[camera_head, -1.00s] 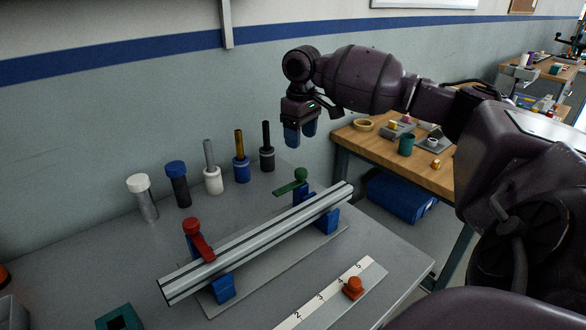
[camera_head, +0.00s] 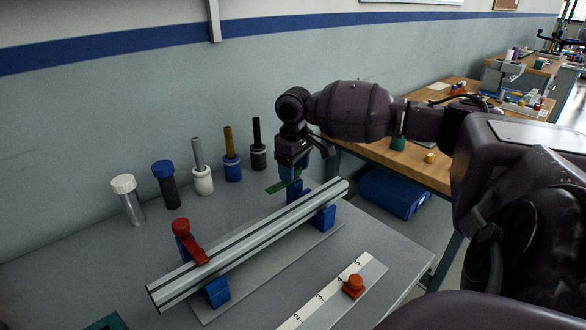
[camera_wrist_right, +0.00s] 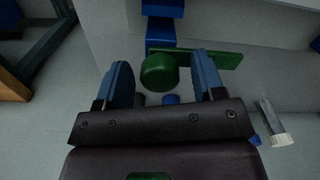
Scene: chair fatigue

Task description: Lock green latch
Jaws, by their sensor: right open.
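The green latch (camera_head: 277,187) is at the far right end of the metal rail (camera_head: 250,235). Its lever sticks out to the left of its blue clamp (camera_head: 295,190) in the head view, and my gripper hides its knob there. In the right wrist view the round green knob (camera_wrist_right: 159,72) lies between my blue fingertips, with the lever reaching right behind one finger. My right gripper (camera_wrist_right: 163,75) is open around the knob, with gaps visible at the sides. It also shows above the latch in the head view (camera_head: 292,170). My left gripper is not in view.
A red latch (camera_head: 190,240) lies against the rail's near left end. Several capped cylinders (camera_head: 170,183) stand behind the rail by the wall. A ruler strip (camera_head: 325,300) with an orange knob (camera_head: 353,287) lies in front. A wooden table (camera_head: 430,160) stands beyond at right.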

